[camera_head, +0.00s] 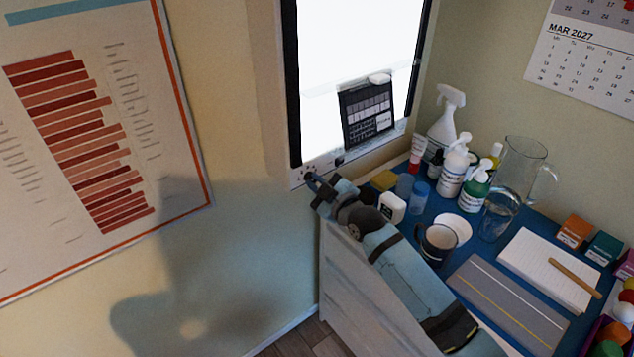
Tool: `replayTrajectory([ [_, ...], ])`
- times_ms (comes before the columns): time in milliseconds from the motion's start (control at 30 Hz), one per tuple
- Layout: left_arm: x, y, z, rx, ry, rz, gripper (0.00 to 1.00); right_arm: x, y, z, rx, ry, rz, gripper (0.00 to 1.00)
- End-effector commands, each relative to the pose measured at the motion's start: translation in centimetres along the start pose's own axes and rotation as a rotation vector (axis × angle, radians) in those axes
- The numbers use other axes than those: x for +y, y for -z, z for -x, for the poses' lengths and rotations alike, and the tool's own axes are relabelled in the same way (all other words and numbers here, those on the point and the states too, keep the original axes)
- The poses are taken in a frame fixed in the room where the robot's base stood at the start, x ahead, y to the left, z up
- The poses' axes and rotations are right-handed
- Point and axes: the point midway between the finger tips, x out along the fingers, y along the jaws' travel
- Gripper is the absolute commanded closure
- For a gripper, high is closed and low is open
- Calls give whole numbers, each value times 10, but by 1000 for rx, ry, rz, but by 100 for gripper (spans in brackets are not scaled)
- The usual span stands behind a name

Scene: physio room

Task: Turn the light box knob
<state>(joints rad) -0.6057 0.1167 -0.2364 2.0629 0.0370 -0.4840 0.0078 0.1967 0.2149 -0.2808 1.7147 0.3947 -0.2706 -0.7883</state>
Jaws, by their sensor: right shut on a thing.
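The light box (360,60) hangs on the wall at the top centre, with a bright white panel and a pale lower frame. A dark film sheet (368,112) is clipped on its panel. My right gripper (313,181) reaches up from the lower right to the lower left corner of the light box. Its dark fingers are shut on the small knob there, which they mostly hide. How far the knob is turned cannot be told. My left gripper is not in view.
A blue-topped cabinet (420,215) stands below, under my right arm. It holds spray and pump bottles (453,168), a glass jug (520,165), a mug (438,243), a notepad (535,262) and small boxes. Open wall lies left of the light box, with a chart (85,130).

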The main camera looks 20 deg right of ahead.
Motion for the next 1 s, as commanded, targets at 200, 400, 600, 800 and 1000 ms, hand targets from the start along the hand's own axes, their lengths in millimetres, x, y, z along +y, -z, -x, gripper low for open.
replayTrajectory([
  [200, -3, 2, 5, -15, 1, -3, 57, 1, 2, 0, -3, 1, -113, 100],
  [400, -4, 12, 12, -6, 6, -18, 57, 0, 2, 0, -3, 1, -286, 100],
  [600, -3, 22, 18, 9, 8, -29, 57, -1, 2, 0, -3, 1, -476, 100],
  [800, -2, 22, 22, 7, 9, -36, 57, -2, 3, 0, -3, 1, -667, 100],
  [1000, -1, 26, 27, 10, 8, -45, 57, -4, 3, 0, -2, 0, -857, 100],
])
